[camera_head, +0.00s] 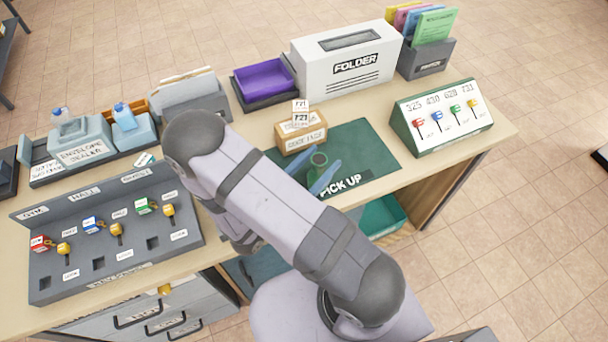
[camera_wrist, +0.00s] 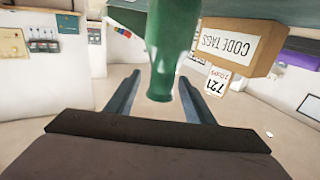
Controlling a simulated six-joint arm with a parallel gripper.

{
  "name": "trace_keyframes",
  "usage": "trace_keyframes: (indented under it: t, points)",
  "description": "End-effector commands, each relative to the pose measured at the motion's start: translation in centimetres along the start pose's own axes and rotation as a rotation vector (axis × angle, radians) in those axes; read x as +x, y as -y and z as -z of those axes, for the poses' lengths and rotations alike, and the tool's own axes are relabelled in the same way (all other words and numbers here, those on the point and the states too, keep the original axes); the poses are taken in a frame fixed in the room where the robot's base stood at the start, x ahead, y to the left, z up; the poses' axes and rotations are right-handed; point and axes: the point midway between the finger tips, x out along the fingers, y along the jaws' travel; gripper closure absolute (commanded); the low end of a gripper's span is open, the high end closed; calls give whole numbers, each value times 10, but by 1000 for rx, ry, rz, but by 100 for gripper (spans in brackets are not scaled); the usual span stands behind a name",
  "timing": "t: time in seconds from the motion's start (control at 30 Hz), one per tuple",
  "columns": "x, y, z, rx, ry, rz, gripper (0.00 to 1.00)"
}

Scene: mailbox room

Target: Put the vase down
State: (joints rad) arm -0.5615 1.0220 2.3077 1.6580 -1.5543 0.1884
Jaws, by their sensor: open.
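The green vase (camera_head: 319,159) is upright on the green PICK UP mat (camera_head: 365,150), as far as the head view shows; its base is partly hidden. My gripper (camera_head: 314,176) is open, with one blue finger on each side of the vase. In the wrist view, which is upside down, the vase (camera_wrist: 168,45) shows between the two finger lines of my gripper (camera_wrist: 160,80). There are visible gaps beside its neck, so the fingers look apart from it.
A code tags box (camera_head: 301,132) with tags stands close behind the vase. The mat's right part is clear.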

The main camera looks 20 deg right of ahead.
Motion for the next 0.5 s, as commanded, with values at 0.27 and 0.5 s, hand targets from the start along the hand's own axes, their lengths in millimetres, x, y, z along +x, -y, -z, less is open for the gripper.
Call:
trace_keyframes:
  t: [0.27,0.5]
  points:
    - [-27,1,-2,2,0,6,52]
    - [-66,2,-2,3,0,7,52]
